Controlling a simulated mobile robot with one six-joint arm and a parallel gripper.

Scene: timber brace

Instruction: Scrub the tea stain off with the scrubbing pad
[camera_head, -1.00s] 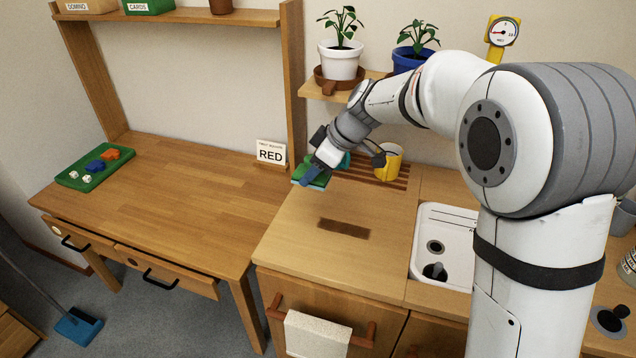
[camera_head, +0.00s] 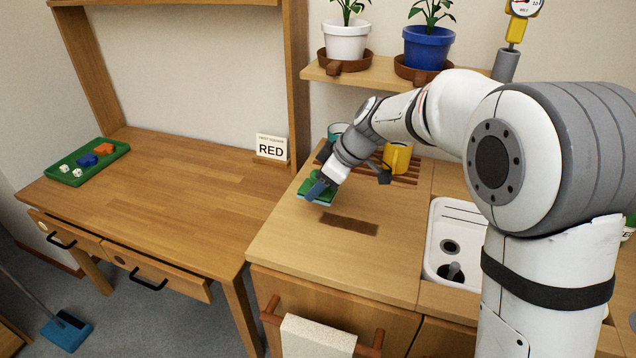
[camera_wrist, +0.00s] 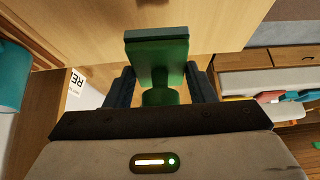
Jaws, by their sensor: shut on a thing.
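The tea stain is a dark brown rectangular patch (camera_head: 349,225) on the wooden counter left of the sink. My gripper (camera_head: 318,189) is shut on the green scrubbing pad (camera_head: 309,196), just behind and to the left of the stain. In the wrist view the pad (camera_wrist: 157,60) sits between my two dark fingers, its green handle gripped. The pad is close to the counter top; I cannot tell whether it touches. The stain is not clearly seen in the wrist view.
A yellow mug (camera_head: 397,157) and a teal mug (camera_head: 337,130) stand on the slatted rack behind. The sink (camera_head: 441,268) lies to the right. A RED sign (camera_head: 271,148) stands at the desk's back right. The counter in front of the stain is clear.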

